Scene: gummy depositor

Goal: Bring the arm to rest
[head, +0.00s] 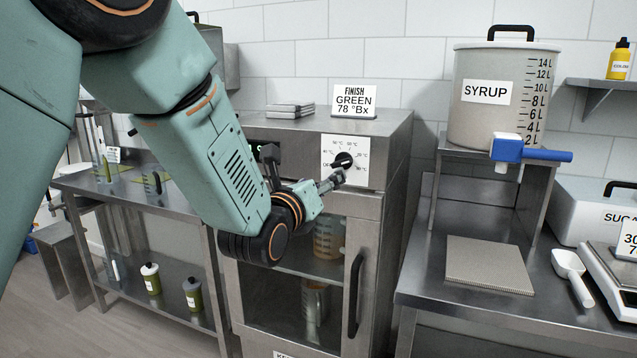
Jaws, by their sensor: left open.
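My left arm reaches in from the upper left across the front of a steel cabinet (380,135). My left gripper (336,180) is small in the picture, open, with nothing seen in it. It is just below and in front of the black dial knob (343,160) on the cabinet's white dial plate (332,146). Whether it touches the knob or plate cannot be told. The cabinet's glass door is closed, with a dark vertical handle (355,295). My right gripper is not in view.
Measuring jugs (328,240) stand inside the cabinet. A sign (354,101) reading "GREEN 78 °Bx" stands on top. At right are a syrup tank (472,115) with a blue tap (530,154), a scoop (572,272) and a scale. A steel table (75,183) stands at left.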

